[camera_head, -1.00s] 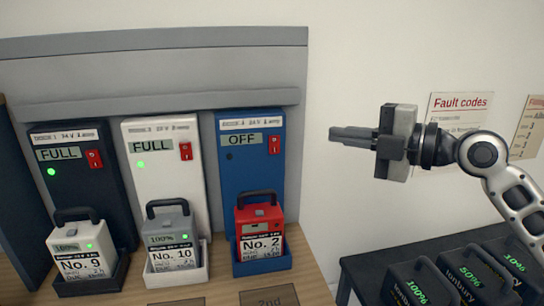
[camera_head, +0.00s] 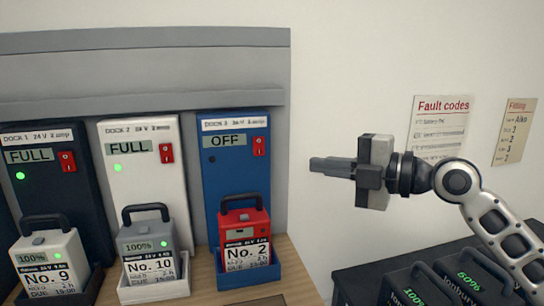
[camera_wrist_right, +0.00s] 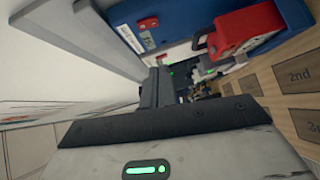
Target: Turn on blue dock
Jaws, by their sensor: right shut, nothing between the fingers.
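The blue dock (camera_head: 224,183) stands at the right end of the dock row in the head view. Its display (camera_head: 222,141) reads OFF, its indicator lamp is dark, and a red switch (camera_head: 259,146) sits at its upper right. A red battery No. 2 (camera_head: 246,236) stands in its base. My right gripper (camera_head: 318,166) is shut and empty, to the right of the blue dock, with its fingers pointing left at about the switch's height. In the right wrist view the blue dock (camera_wrist_right: 190,18) and its red switch (camera_wrist_right: 149,23) show at the top. My left gripper is not in view.
A black dock (camera_head: 82,185) and a white dock (camera_head: 140,192), both reading FULL with green lamps, stand to the left holding batteries No. 9 (camera_head: 50,262) and No. 10 (camera_head: 147,247). Black batteries (camera_head: 425,282) stand on a dark table at lower right. Wall papers (camera_head: 440,125) hang behind my arm.

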